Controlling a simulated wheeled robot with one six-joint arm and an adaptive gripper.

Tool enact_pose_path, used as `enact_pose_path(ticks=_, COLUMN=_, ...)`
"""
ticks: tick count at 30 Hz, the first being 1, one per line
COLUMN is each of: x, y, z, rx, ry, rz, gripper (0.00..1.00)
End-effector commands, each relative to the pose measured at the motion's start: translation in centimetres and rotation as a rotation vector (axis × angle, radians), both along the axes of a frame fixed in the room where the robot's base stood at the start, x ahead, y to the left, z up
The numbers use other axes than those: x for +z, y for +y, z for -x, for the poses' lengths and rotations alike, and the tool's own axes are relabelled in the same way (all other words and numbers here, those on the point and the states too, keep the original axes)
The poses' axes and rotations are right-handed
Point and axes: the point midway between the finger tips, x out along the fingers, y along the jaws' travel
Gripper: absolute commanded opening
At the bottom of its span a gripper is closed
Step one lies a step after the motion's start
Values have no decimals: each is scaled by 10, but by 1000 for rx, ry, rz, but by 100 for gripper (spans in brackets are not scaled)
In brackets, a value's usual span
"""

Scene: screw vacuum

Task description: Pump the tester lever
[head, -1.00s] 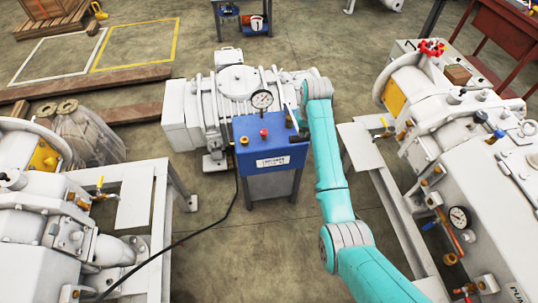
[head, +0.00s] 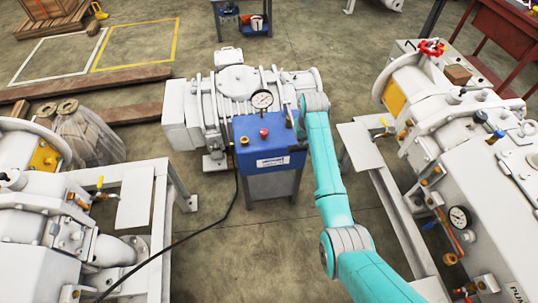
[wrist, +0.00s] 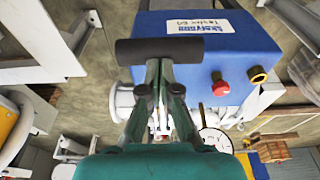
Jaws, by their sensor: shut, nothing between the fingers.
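The blue tester box (head: 270,150) stands mid-picture in the head view, with a white label, a red knob (head: 264,132) and a round gauge (head: 262,99). In the wrist view the box (wrist: 180,30) fills the upper right. A black crossbar (wrist: 172,50), which looks like the lever's handle, lies across the tips of my gripper (wrist: 158,68). My gripper's green fingers are shut with nothing between them. I cannot tell whether they touch the bar. In the head view my arm hides the gripper at the box's right side.
A white pump (head: 235,85) stands behind the tester. Large white machines on frames stand at left (head: 40,215) and right (head: 460,150). A black hose (head: 200,232) runs over the floor to the left. The floor in front of the tester is clear.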

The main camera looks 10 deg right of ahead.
Motion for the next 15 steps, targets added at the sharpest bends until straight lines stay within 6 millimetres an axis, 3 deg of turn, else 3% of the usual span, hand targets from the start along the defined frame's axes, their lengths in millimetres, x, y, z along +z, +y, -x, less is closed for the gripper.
enact_pose_path(ticks=15, x=-28, y=0, z=0, rx=0, ry=2, rz=0, gripper=0)
